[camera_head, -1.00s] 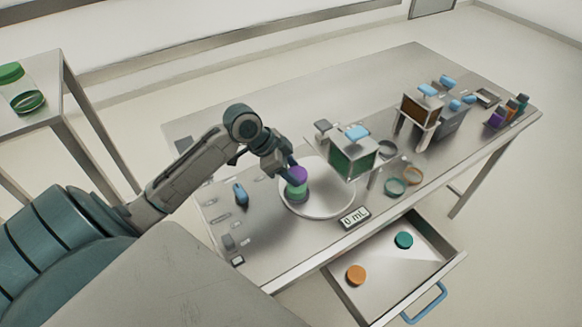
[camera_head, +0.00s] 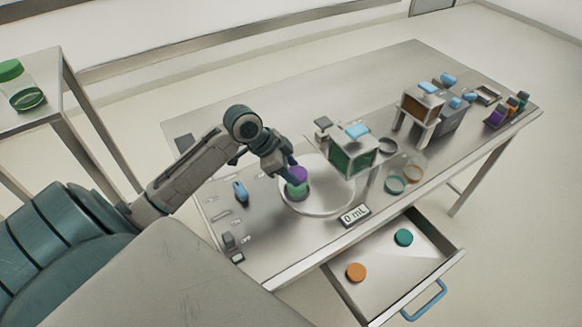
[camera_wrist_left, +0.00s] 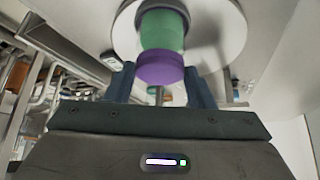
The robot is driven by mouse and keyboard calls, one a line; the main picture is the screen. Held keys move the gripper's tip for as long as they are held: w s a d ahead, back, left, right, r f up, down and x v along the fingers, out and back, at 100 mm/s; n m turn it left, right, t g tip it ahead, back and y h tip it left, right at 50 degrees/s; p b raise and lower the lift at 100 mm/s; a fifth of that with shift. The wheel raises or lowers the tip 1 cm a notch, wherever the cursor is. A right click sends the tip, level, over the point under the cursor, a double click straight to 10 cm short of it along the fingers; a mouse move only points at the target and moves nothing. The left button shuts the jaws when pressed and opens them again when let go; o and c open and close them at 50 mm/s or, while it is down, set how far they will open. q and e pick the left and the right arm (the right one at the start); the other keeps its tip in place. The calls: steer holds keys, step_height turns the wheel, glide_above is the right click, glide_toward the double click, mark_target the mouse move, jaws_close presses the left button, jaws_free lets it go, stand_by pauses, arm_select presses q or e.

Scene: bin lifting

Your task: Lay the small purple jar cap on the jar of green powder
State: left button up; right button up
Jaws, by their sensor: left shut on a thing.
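The small purple jar cap (camera_head: 298,175) is held by my left gripper (camera_head: 293,163), which is shut on it. The jar of green powder (camera_head: 297,191) stands on a round white plate (camera_head: 322,209) on the table. The cap is directly over the jar's top, with no clear gap in the head view. The left wrist view shows the cap (camera_wrist_left: 160,68) between my left fingers (camera_wrist_left: 162,84), lined up with the green jar (camera_wrist_left: 163,30). I cannot tell whether it rests on the rim or is just above. My right gripper is not in view.
A green-filled box dispenser (camera_head: 352,158) stands right of the plate, close to my gripper. A display reading 0 mL (camera_head: 355,215) is at the front. An open drawer (camera_head: 375,290) holds an orange cap (camera_head: 356,272) and a teal cap (camera_head: 404,237). A blue item (camera_head: 240,191) lies left.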

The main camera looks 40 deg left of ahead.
arm_select(q)
steer(key=shift+f, duration=0.1)
stand_by(0.6)
steer(key=o, duration=1.5)
step_height(320, 180, up, 2)
steer(key=p, duration=0.2)
steer(key=shift+p, duration=0.3)
step_height(320, 180, up, 6)
steer(key=p, duration=0.5)
steer(key=shift+p, duration=0.3)
